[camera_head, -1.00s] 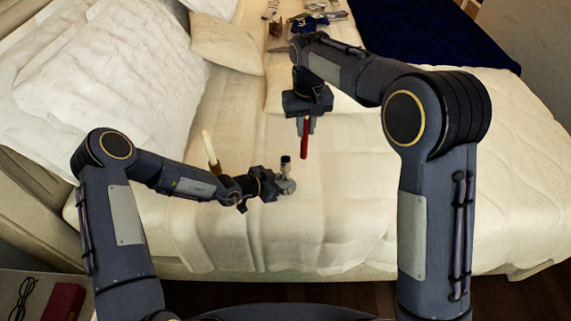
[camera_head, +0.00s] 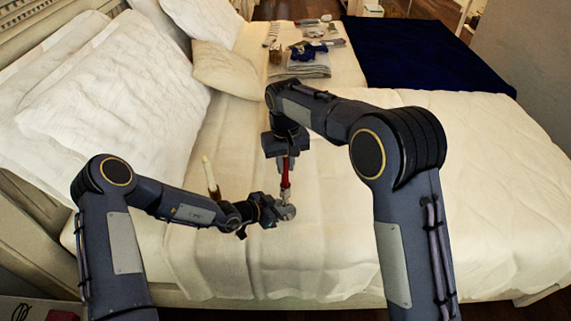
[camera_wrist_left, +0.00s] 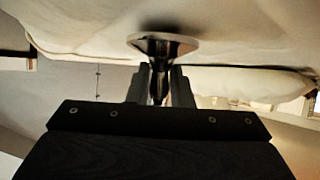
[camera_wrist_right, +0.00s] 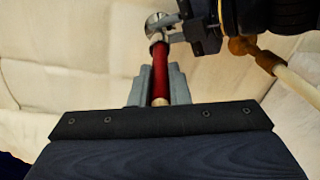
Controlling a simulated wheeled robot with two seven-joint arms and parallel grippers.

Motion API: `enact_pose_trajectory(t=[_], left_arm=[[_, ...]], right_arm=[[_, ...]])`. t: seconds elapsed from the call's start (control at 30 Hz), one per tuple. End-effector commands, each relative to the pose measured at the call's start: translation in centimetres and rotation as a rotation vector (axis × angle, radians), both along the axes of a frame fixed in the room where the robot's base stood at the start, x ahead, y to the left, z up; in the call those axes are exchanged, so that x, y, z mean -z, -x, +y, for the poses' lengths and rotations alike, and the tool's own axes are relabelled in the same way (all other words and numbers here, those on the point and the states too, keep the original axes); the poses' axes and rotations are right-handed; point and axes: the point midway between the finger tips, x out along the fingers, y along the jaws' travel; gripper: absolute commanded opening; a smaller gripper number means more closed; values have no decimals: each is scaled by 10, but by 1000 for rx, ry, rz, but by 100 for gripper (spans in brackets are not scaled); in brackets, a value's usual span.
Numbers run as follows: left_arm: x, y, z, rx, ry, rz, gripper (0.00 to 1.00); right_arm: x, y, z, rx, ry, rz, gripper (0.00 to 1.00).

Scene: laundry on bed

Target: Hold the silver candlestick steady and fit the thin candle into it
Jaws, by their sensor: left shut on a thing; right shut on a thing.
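The silver candlestick (camera_head: 288,212) stands low over the bed, and my left gripper (camera_head: 276,212) is shut on its stem. The left wrist view shows its round base (camera_wrist_left: 163,43) and the stem between the fingers (camera_wrist_left: 158,85). My right gripper (camera_head: 285,156) is shut on the thin red candle (camera_head: 286,178) and holds it upright above the candlestick. In the right wrist view the candle (camera_wrist_right: 160,72) reaches the candlestick's socket (camera_wrist_right: 157,39) and lines up with it. I cannot tell how far its end is inside.
A wooden holder with a cream candle (camera_head: 207,170) stands behind my left forearm. Pillows (camera_head: 226,69) lie at the left. Folded cloths and small items (camera_head: 306,62) lie at the back, beside a dark blue blanket (camera_head: 425,55). The bed's right side is clear.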

Motion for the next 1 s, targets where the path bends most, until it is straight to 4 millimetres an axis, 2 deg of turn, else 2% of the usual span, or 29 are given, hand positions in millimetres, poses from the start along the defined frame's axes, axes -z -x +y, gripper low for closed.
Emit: enact_pose_trajectory(t=[0.37,0.4,0.57,0.87,1.0], left_arm=[[1,0,1,0,-2,1,7],[1,0,1,0,-2,1,7],[1,0,1,0,-2,1,7],[1,0,1,0,-2,1,7],[1,0,1,0,-1,2,7]], right_arm=[[7,0,0,0,0,-1,0],[7,0,0,0,0,-1,18],[7,0,0,0,0,-1,38],[5,0,0,0,-1,-2,38],[-10,-1,0,0,-2,-5,38]])
